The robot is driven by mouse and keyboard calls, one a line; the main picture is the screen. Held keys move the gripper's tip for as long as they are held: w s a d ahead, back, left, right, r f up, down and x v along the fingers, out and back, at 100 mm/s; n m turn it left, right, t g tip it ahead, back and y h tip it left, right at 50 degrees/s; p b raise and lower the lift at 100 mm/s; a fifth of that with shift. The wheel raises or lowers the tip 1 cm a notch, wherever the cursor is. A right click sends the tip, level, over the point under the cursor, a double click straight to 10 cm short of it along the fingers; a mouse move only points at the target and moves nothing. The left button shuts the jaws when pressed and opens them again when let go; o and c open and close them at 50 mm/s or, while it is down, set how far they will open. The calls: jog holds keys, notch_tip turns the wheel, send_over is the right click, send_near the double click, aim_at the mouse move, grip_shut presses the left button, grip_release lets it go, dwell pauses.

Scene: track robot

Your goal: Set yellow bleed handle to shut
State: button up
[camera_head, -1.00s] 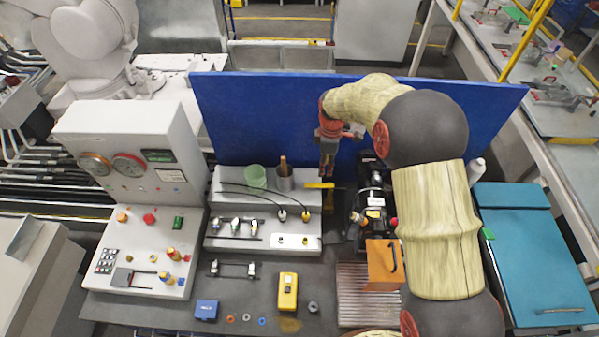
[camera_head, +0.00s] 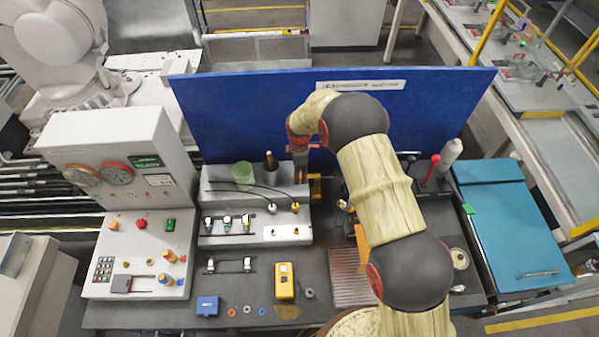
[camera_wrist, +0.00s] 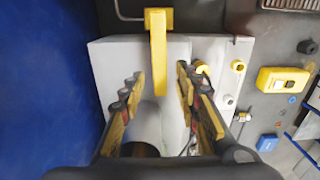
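The yellow bleed handle (camera_wrist: 158,48) is in the upper middle of the wrist view, a flat lever running down from a yellow block at its top. Its lower end lies between the fingertips of my gripper (camera_wrist: 157,95), with a gap on each side. My gripper is open and holds nothing. In the head view, my gripper (camera_head: 300,176) points down at the right end of the grey stepped block (camera_head: 218,210). Only a small yellow part of the handle (camera_head: 316,186) shows there, just right of the fingers; the rest is hidden.
A blue panel (camera_head: 240,110) rises close behind. A yellow box (camera_head: 285,281) lies on the bench in front.

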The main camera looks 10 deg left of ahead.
jog(key=c, duration=0.3)
grip_shut()
dwell(0.7)
